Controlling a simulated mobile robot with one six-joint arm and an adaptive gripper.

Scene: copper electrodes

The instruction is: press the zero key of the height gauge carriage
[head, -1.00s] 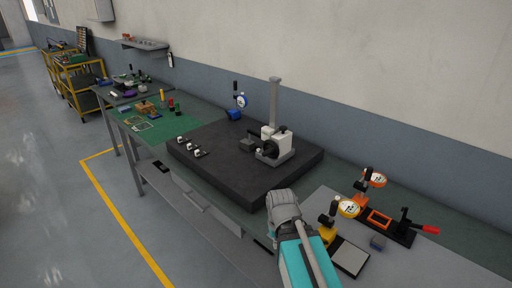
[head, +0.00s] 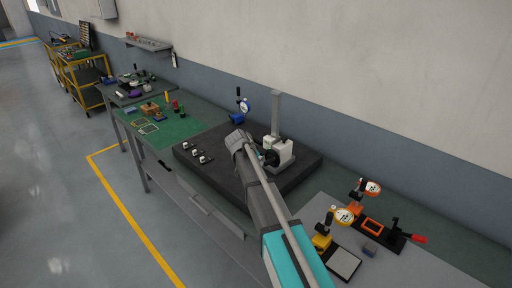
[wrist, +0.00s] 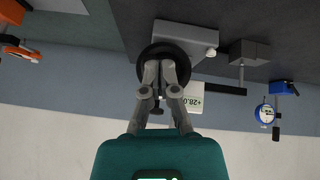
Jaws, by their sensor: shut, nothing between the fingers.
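The height gauge stands on the dark surface plate (head: 232,175); its grey column (head: 276,112) rises behind its white carriage (head: 284,147). The wrist view is upside down and shows the carriage's display (wrist: 208,100) reading about +28.0, a black round wheel (wrist: 177,47), and a black arm (wrist: 228,90). My gripper (wrist: 166,62) is shut and empty, its fingertips in front of the wheel and beside the display. I cannot tell whether they touch anything. The zero key cannot be made out; my fingers hide part of the carriage. In the head view my arm hides the fingertips.
A grey block (wrist: 245,50) sits below the gauge's stylus. A blue dial gauge (head: 243,107) stands behind the plate. Several small parts lie at the plate's left. Orange and yellow dial stands (head: 322,238) and a red-handled clamp (head: 400,238) are on the right.

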